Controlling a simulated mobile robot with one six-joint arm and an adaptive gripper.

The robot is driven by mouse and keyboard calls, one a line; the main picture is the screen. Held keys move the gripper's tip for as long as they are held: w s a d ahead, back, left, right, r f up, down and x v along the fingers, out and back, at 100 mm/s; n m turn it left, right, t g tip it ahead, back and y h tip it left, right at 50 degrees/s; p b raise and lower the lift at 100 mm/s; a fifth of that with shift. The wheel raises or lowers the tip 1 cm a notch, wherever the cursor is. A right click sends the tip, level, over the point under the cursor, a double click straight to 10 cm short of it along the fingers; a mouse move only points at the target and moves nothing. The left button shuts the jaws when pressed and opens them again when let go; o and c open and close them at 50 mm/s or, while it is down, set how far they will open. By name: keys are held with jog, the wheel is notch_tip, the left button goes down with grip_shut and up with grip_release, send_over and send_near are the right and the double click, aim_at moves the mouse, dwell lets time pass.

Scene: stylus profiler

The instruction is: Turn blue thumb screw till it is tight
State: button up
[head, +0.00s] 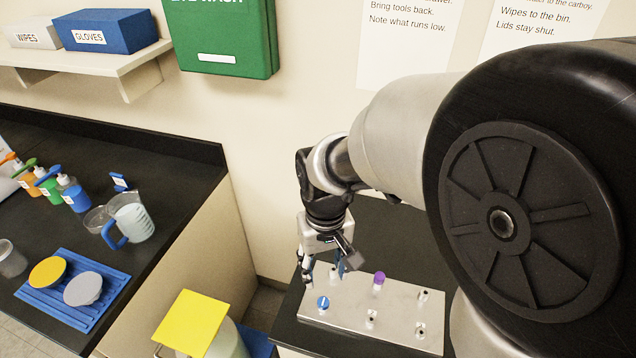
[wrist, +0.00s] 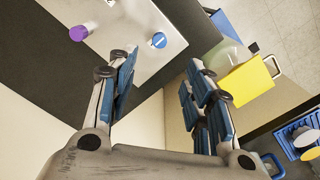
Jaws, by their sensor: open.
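The blue thumb screw (head: 323,302) stands at the front left of a light metal plate (head: 395,338). It has a white line across its round cap. In the wrist view the blue screw (wrist: 159,40) shows beyond the fingertips, with space between. My gripper (head: 325,272) is over the plate's left rear side, above and behind the blue screw in the head view. In the wrist view my gripper (wrist: 160,68) has its two blue-padded fingers spread wide, with nothing between them. A purple thumb screw (head: 379,281) stands farther back on the plate; it also shows in the wrist view (wrist: 78,33).
Several small metal posts (head: 421,330) stand on the plate. A yellow-topped container (head: 190,322) stands left of the plate's dark bench. The left counter (head: 165,175) holds bottles, a beaker (head: 132,215) and a blue rack (head: 100,308). The wall is close behind my arm.

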aim_at(323, 301)
notch_tip(323, 301, down, 15)
jog(key=b, duration=0.4)
jog(key=shift+w+f, duration=0.1)
jog(key=shift+c, duration=0.3)
grip_shut()
jog(key=c, duration=0.7)
grip_release()
grip_shut()
